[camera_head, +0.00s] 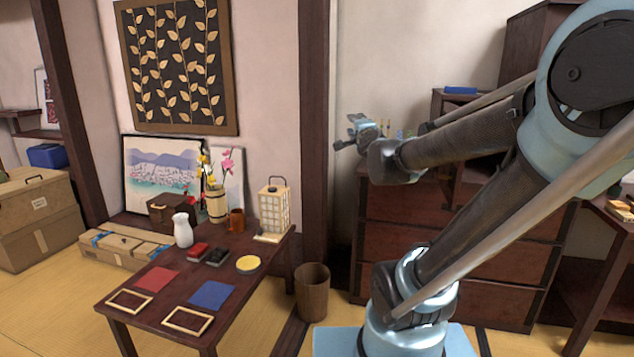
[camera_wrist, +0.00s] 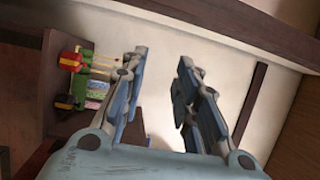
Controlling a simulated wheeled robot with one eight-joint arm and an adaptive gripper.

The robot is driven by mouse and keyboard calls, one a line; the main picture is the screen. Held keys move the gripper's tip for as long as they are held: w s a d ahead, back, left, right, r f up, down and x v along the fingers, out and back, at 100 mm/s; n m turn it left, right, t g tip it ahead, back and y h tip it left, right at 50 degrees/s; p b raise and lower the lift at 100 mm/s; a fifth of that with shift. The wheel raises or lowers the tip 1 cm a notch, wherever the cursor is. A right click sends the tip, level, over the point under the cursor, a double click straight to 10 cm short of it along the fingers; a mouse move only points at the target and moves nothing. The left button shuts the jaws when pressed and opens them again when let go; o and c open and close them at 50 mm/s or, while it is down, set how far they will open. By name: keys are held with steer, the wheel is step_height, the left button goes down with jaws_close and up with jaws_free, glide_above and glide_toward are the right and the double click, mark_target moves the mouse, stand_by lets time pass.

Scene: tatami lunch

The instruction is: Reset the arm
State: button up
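My gripper (camera_head: 357,132) is raised in the air in the head view, at the end of my bent arm, in front of the wall and above the dark wooden chest of drawers. In the wrist view its two fingers (camera_wrist: 158,95) stand apart with an empty gap between them. Nothing is held. The wrist view looks tilted across the room, with the wall behind the fingers.
A low dark table (camera_head: 142,320) holds a white vase (camera_head: 182,230), a paper lantern (camera_head: 274,210), red and blue cloths and small frames. A wooden bin (camera_head: 313,293) stands beside it. The chest of drawers (camera_head: 400,210) stands behind my arm.

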steer(key=s+a+f+n+g+y, duration=0.1)
steer(key=s+f+n+g, duration=0.35)
steer(key=f, duration=0.35)
steer(key=s+a+f+n+g+y, duration=0.1)
steer(key=s+f+n+g, duration=0.2)
steer(key=s+f+n, duration=0.4)
steer(key=s+d+f+n+g+h, duration=0.2)
steer(key=s+d+f+g, duration=0.2)
steer(key=s+f, duration=0.3)
steer(key=s+d+f+n+g+h, duration=0.2)
steer(key=s+d+f+n+g, duration=0.1)
steer(key=s+f, duration=0.5)
steer(key=s+d+g, duration=0.1)
steer(key=s+g, duration=0.1)
steer(key=s, duration=0.1)
steer(key=shift+d+f, duration=0.15)
steer(key=shift+d, duration=0.15)
steer(key=shift+w+f, duration=0.2)
steer(key=shift+w, duration=0.25)
